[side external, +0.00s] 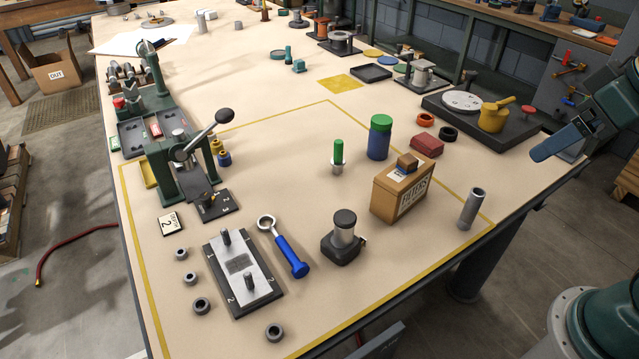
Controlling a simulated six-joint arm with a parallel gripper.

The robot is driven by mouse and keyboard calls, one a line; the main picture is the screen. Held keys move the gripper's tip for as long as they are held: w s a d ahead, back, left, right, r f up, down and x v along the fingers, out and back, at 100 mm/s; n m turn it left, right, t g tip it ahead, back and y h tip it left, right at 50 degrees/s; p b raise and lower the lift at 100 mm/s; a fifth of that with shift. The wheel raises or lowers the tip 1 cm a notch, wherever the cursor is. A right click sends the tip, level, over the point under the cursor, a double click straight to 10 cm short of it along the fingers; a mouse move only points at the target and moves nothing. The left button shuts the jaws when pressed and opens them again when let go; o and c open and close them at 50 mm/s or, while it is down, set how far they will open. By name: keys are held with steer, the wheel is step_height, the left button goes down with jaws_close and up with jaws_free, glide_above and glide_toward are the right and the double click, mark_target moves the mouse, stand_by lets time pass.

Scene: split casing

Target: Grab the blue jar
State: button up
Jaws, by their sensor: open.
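The blue jar (378,141) has a green lid and stands upright on the bench, right of the middle of the picture. It is just behind a brown cardboard box (391,198) and left of a red block (427,146). My gripper (540,152) is at the right edge, raised beyond the bench's right side, well apart from the jar. It is open, and nothing shows between its fingers. The jar is in plain sight; nothing hides its lid or body.
A small green-topped part (338,157) stands left of the jar. Orange (425,120) and black (448,133) rings lie to its right. A grey tube (470,208) stands near the right edge. A green lever press (180,150) stands at left. Bench behind the jar is fairly clear.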

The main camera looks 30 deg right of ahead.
steer(key=w+r, duration=0.2)
steer(key=w, duration=0.8)
steer(key=n+g, duration=0.1)
steer(key=n, duration=0.1)
glide_above(382, 119)
steer(key=s, duration=0.5)
step_height(382, 119, down, 15)
steer(key=shift+w+d+y, duration=0.1)
steer(key=shift+w+y, duration=0.15)
steer(key=shift+y, duration=0.15)
steer(key=shift+x, duration=4.2)
steer(key=shift+f, duration=0.15)
steer(key=shift+d+x, duration=0.15)
steer(key=shift+x, duration=1.1)
steer(key=shift+d+x, duration=0.1)
steer(key=shift+x, duration=1.15)
